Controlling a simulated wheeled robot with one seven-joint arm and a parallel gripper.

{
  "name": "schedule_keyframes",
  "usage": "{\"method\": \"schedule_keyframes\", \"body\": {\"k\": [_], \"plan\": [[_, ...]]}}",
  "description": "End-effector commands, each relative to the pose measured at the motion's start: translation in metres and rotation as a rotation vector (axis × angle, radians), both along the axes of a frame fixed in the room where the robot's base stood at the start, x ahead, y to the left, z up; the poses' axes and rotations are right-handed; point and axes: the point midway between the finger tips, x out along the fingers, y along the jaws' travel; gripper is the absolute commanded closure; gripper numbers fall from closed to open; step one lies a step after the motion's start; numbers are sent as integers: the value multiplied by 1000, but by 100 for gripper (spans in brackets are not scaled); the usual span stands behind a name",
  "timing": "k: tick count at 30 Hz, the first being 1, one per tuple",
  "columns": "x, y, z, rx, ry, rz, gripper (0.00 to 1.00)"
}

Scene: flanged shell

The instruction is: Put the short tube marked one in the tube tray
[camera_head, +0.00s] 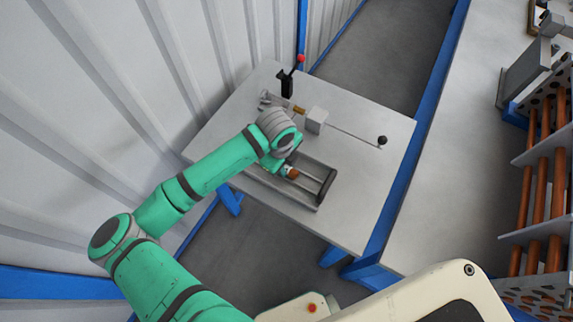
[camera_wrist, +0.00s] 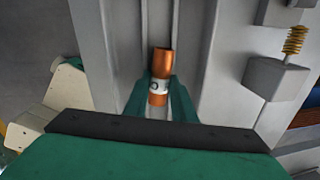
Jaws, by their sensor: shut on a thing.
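A short copper tube (camera_wrist: 162,62) with a white band stands out between my gripper's green fingers in the wrist view. A dark mark shows on the band, but I cannot read it. My gripper (camera_wrist: 160,90) is shut on the tube around the band. In the head view the tube's orange end (camera_head: 293,173) shows just below my wrist. The tube is over or inside the long grey tray (camera_head: 312,168) with a dark end bar; I cannot tell whether it touches the tray floor. My wrist hides the tray's left part.
The tray is on a light grey table (camera_head: 365,130). Behind it are a grey block (camera_head: 316,120) with a rod ending in a black knob (camera_head: 382,140), and a red-topped lever (camera_head: 290,76). A rack of long copper tubes (camera_head: 540,190) stands at right.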

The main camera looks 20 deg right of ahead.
Motion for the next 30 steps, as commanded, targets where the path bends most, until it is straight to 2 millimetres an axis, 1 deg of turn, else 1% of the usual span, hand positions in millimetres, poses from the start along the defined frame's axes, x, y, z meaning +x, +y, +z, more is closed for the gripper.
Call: {"method": "schedule_keyframes", "body": {"k": [11,18,23,24,25,26,30], "plan": [[-5,-2,-9,-2,13,-4,100],[-5,-3,-16,-4,16,-2,100],[-4,-4,-18,-6,12,-3,100],[-4,-4,-18,-6,12,-3,67],[-4,-4,-18,-6,12,-3,60],[-4,-3,-18,-5,12,-3,58],[-4,-3,-18,-3,13,-2,58]]}}
